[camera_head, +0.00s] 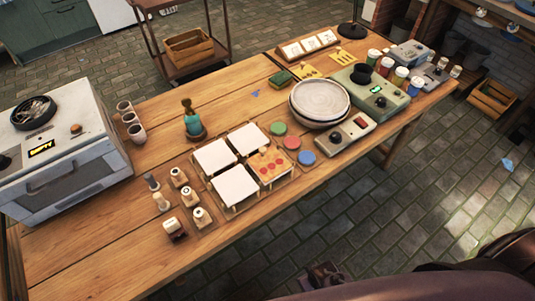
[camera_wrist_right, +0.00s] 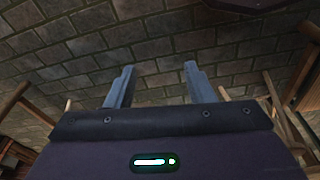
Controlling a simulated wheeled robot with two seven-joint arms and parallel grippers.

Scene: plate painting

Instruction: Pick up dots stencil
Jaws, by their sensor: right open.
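My right gripper (camera_wrist_right: 160,80) is open and empty in its wrist view, with bare brick behind the fingers. In the head view my right arm comes in at the bottom right, off the table's front edge. Two small yellow sheets, one by the green sponge (camera_head: 307,72) and one further right (camera_head: 341,57), look like stencils. I cannot tell which carries the dots pattern. My left gripper is not in view.
A stack of bowls (camera_head: 319,101) stands beside a green device (camera_head: 368,93) and a grey device (camera_head: 346,134). Round green, red and blue pads (camera_head: 291,142) lie right of the rack. Several stamps (camera_head: 179,177) stand left of it. A white oven (camera_head: 62,150) fills the left end.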

